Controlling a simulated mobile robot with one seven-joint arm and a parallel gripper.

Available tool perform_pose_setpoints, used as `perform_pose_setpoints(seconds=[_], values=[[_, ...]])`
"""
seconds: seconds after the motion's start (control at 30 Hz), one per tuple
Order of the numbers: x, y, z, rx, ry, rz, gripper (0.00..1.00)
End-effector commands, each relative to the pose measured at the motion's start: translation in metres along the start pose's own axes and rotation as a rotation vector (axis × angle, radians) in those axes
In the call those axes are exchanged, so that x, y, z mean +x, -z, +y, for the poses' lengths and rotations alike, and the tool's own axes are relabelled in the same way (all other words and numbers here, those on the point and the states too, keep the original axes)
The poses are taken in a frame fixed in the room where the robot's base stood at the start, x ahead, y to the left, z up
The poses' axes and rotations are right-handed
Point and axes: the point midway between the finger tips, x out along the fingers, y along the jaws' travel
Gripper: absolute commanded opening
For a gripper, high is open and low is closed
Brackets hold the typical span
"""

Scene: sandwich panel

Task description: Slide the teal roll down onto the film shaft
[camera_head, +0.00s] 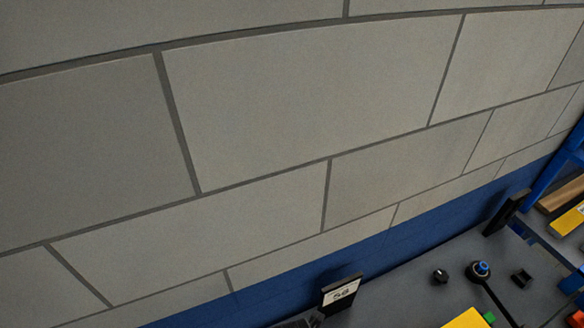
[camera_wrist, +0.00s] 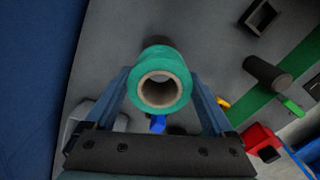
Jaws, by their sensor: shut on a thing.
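The teal roll (camera_wrist: 182,72) is in the middle of the wrist view, with its pale core ring and open hole facing the camera. My gripper (camera_wrist: 160,90) is shut on it, one blue-grey finger at each side. The roll hides what lies straight beyond it. A dark rounded shape (camera_wrist: 155,42) shows just past the roll's upper edge; I cannot tell whether it is the film shaft. The film shaft is not clearly seen in either view. Neither my gripper nor the roll shows in the head view.
In the wrist view, a dark cylinder (camera_wrist: 267,73), a square hollow block (camera_wrist: 259,16), a red box (camera_wrist: 262,141) and a green strip (camera_wrist: 233,117) lie right. The head view shows mostly block wall, with a grey bench (camera_head: 403,292), a small card stand (camera_head: 341,292) and a blue-topped black part (camera_head: 481,269).

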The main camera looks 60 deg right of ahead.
Motion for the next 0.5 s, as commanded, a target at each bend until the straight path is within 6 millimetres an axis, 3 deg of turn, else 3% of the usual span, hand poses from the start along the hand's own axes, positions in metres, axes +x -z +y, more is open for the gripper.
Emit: perform_pose_setpoints(seconds=[0.13,0.5], values=[[0.0117,-0.0002,0.0,0.0,-0.001,-0.001,0.26],[0.0114,0.0,0.0001,0.0,0.0,0.0,0.26]])
